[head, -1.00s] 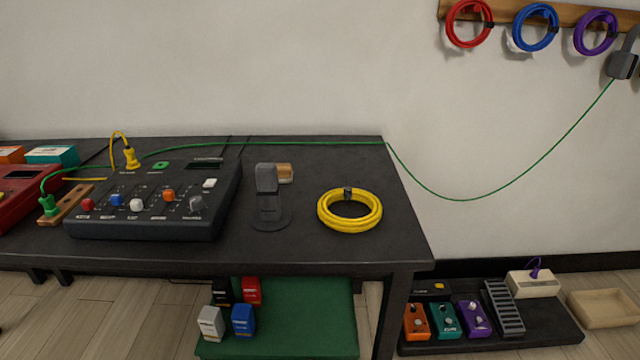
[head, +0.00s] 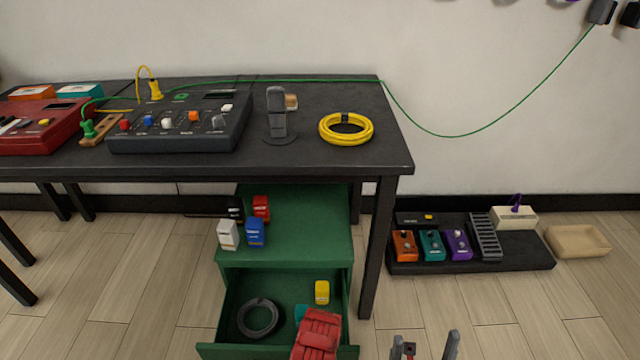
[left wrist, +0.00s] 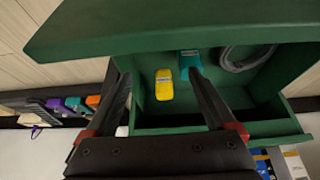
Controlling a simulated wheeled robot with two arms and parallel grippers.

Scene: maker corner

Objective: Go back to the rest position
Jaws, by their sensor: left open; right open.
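My right gripper (head: 424,344) is at the bottom of the head view, its dark fingers apart with only floor between them. My left gripper (left wrist: 160,73) shows in the left wrist view, its two dark fingers open and nothing held between them. Beyond those fingers is the open green drawer (head: 235,280), with a yellow box (head: 322,292), a teal box (left wrist: 190,64) and a grey cable coil (head: 258,317) inside.
The black table (head: 330,160) carries a dark mixer (head: 180,135), a grey stand (head: 277,115) and a yellow cable coil (head: 346,129). Small boxes stand on the green cabinet (head: 310,225).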

